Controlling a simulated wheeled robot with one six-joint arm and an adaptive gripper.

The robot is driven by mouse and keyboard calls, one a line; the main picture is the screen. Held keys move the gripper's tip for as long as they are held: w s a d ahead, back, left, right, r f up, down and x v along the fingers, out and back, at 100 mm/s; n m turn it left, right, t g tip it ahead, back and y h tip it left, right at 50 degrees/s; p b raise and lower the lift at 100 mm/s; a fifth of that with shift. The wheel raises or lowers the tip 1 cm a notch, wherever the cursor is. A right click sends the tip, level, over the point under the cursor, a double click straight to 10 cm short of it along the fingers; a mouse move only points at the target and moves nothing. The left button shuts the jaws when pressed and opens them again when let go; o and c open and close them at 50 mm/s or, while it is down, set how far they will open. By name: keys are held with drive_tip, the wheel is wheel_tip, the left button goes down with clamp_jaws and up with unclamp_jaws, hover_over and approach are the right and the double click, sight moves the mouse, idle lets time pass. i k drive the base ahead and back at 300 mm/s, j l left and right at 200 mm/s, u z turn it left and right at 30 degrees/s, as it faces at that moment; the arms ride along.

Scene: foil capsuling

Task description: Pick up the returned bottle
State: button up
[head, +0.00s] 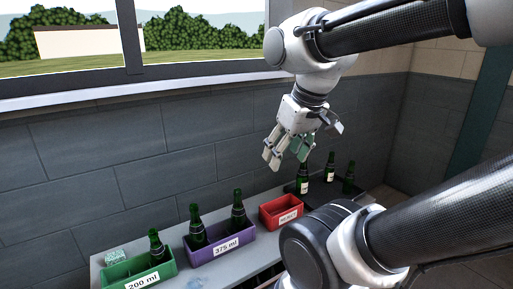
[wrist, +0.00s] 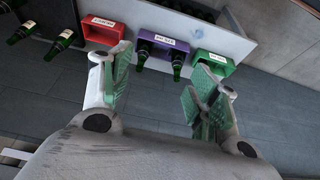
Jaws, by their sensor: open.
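Several green bottles stand on the bench; no mark shows which one is the returned bottle. On the dark tray (head: 318,194) at the right stand a labelled bottle (head: 302,180), a second bottle (head: 330,167) behind it and a third (head: 349,177) at the right. My gripper (head: 284,150) is open and empty, in the air above and behind the red crate. In the wrist view its green-padded fingers (wrist: 160,92) are spread with nothing between them.
The red REJECT crate (head: 271,225) looks empty. The purple 375 ml crate (head: 191,255) holds two bottles; the green 200 ml crate (head: 168,272) holds one. A small patterned box (head: 115,256) sits behind the green crate. The wall and window (head: 200,40) rise behind the bench.

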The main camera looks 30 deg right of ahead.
sight(348, 177)
drive_tip(key=z, duration=1.65)
drive_tip(key=u, duration=2.15)
drive_tip(key=z, duration=2.15)
drive_tip(key=i+l+u, duration=0.3)
drive_tip(key=i+l, duration=0.05)
drive_tip(key=i, duration=0.1)
